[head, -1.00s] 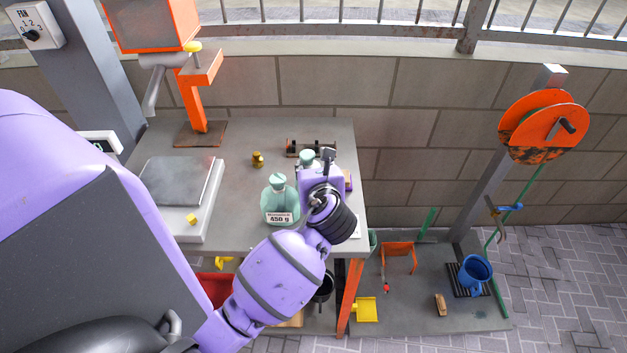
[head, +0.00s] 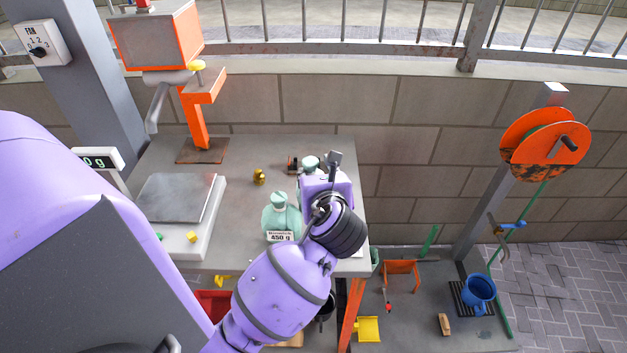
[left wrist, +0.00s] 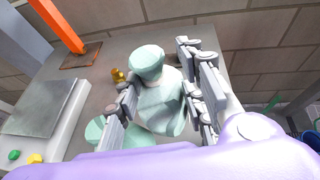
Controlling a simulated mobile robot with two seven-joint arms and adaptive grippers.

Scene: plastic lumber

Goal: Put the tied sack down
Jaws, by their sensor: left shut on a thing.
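A pale green tied sack (left wrist: 150,110) sits between the fingers of my left gripper (left wrist: 158,95) in the left wrist view, its knotted top upright. In the head view only its rounded top (head: 310,162) shows behind my left gripper (head: 325,183). The fingers are shut on it. I cannot tell whether its base touches the bench (head: 240,240). A second pale green sack (head: 281,215), with a 450 g label, stands close to the left of the gripper. Part of it shows at the lower left of the wrist view (left wrist: 95,130). My right gripper is out of view.
A scale (head: 195,238) stands on the bench's left side with a display (head: 98,160). A small brass weight (head: 259,177) and an orange-framed machine (head: 195,115) are farther back. Bare bench lies between scale and sacks. The bench's right edge is close to the gripper.

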